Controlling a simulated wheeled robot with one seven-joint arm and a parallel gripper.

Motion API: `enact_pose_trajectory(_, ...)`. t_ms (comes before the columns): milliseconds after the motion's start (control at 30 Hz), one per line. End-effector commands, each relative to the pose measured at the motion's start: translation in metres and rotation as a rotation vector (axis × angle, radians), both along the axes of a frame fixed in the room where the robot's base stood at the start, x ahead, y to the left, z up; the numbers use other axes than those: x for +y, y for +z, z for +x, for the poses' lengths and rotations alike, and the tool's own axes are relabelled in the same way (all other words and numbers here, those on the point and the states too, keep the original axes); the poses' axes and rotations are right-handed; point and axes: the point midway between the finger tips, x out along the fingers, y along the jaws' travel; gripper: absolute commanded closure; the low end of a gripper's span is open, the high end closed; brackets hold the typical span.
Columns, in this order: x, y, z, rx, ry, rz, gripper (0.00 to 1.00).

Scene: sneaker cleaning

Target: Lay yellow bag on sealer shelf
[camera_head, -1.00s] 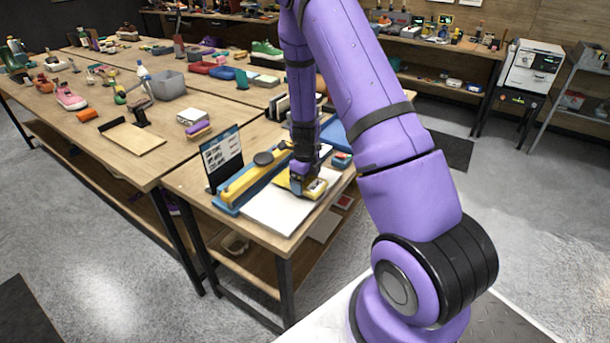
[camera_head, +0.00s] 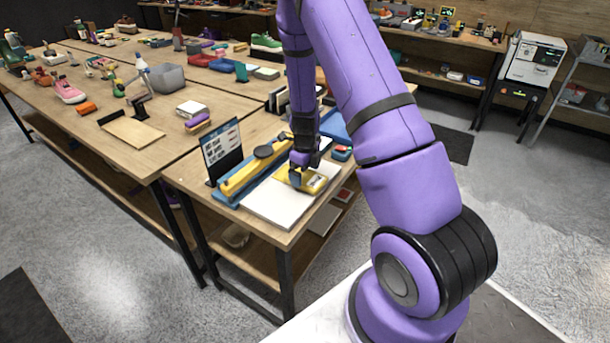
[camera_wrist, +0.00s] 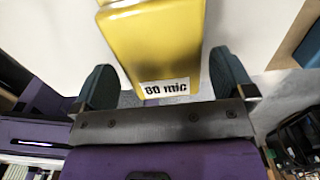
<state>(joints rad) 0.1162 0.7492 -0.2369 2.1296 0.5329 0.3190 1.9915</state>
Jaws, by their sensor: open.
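The yellow bag (camera_head: 309,179) lies on the white shelf (camera_head: 278,207) of the sealer. In the wrist view the bag (camera_wrist: 165,40) carries a "60 mic" label at its near end. The sealer (camera_head: 243,174), with a yellow bar on a blue base, is just left of the bag. My gripper (camera_head: 299,176) is over the bag's left part and hides some of it. In the wrist view my gripper (camera_wrist: 163,75) is open, with one finger on each side of the bag and a visible gap at both sides.
A dark sign (camera_head: 222,150) stands behind the sealer's left end. A blue tray (camera_head: 336,128) and small items are behind the arm. The front part of the white shelf is bare. A grey bin (camera_head: 168,78) and shoes are on the bench beyond.

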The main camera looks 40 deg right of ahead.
Motion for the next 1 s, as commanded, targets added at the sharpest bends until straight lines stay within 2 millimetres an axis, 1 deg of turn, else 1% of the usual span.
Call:
enact_pose_trajectory(33, 0.001, 0.01, 0.001, -0.004, 0.001, -0.001, 0.0)
enact_pose_trajectory(200, 0.001, 0.043, 0.001, -0.004, 0.002, -0.001, 0.0)
enact_pose_trajectory(400, 0.001, 0.075, 0.001, -0.004, 0.001, -0.001, 0.0)
enact_pose_trajectory(500, 0.0, 0.085, 0.001, -0.002, 0.001, 0.0, 0.0)
enact_pose_trajectory(600, 0.0, 0.091, 0.0, -0.001, 0.0, 0.0, 0.0)
enact_pose_trajectory(867, 0.001, 0.095, 0.0, -0.002, 0.006, 0.002, 0.0)
enact_pose_trajectory(967, 0.006, 0.105, -0.001, -0.014, 0.056, 0.011, 0.0)
enact_pose_trajectory(1000, 0.01, 0.113, -0.001, -0.023, 0.093, 0.018, 0.0)
